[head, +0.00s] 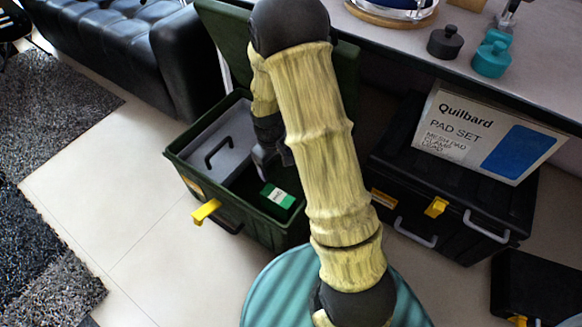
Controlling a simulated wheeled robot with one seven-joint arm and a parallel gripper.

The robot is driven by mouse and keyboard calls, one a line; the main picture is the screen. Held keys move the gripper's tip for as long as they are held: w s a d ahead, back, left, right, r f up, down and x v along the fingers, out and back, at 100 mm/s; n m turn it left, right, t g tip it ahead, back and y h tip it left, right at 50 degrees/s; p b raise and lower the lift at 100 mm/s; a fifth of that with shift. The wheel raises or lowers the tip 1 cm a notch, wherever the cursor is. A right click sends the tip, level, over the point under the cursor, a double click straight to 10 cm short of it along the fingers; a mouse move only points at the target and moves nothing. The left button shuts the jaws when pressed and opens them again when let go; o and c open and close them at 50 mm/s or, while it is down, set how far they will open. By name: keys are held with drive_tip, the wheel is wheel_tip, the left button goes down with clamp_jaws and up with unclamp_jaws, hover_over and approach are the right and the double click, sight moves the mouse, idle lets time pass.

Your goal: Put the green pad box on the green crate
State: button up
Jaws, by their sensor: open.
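The green crate (232,228) stands on the floor left of centre, with its lid (226,40) raised at the back. The green pad box (278,197), with a white label, lies inside the crate, towards its front right. My gripper (268,163) is over the crate, behind and above the pad box in the picture, and apart from it. It is open, with nothing seen between its fingers. My own arm covers part of the gripper and the right side of the crate.
A grey tray (207,150) with a black handle fills the crate's left part. A yellow latch (206,211) sticks out in front. A table (440,70) overhangs at the back right. Floor (130,180) is free on the left.

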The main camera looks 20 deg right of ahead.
drive_tip(key=s+r+m+t, duration=0.2)
drive_tip(key=s+r+m, duration=0.3)
drive_tip(key=s+r, duration=0.8)
wheel_tip(320, 180, up, 2)
drive_tip(key=shift+d+r+t, duration=0.1)
drive_tip(key=shift+d+t, duration=0.2)
